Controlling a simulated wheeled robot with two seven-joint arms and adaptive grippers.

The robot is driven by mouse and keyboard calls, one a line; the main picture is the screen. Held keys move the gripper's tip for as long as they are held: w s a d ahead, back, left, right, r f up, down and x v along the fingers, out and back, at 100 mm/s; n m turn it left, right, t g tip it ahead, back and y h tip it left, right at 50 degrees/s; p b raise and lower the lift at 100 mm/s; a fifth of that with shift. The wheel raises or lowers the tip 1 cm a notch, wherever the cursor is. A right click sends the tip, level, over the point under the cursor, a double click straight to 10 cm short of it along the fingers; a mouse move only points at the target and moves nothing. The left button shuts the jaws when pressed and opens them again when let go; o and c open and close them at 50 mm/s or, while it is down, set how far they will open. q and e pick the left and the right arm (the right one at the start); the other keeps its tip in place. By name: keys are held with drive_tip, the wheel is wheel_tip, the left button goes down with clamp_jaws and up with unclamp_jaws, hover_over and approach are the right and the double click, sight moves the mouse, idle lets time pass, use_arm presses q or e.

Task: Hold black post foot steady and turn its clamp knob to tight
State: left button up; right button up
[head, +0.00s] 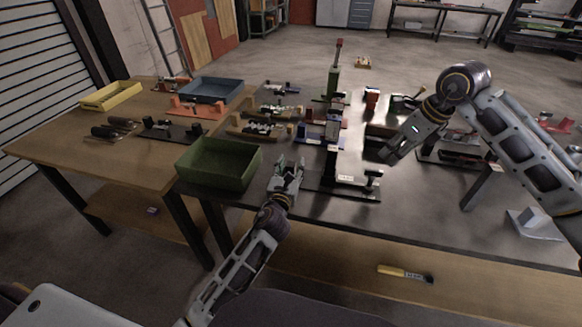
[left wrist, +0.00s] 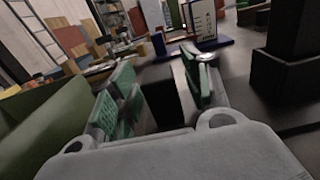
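A large dark post on a wider block (left wrist: 290,75) at the right of the left wrist view may be the same foot. My left gripper (head: 289,166) is open and empty, to the left of the foot and apart from it; its green-padded fingers also show in the left wrist view (left wrist: 155,90). My right gripper (head: 388,154) hangs above and right of the knob, apart from it. Its finger gap is unclear.
A green tray (head: 218,164) sits left of my left gripper. A blue tray (head: 208,90) and a yellow tray (head: 110,95) stand on the wooden table. A yellow-handled tool (head: 392,271) lies on the lower shelf. Bare dark tabletop lies in front of the fixture.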

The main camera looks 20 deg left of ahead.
use_arm(q)
clamp_jaws()
use_arm(e)
drive_tip(key=shift+c, duration=0.5)
drive_tip(key=shift+r, duration=0.1)
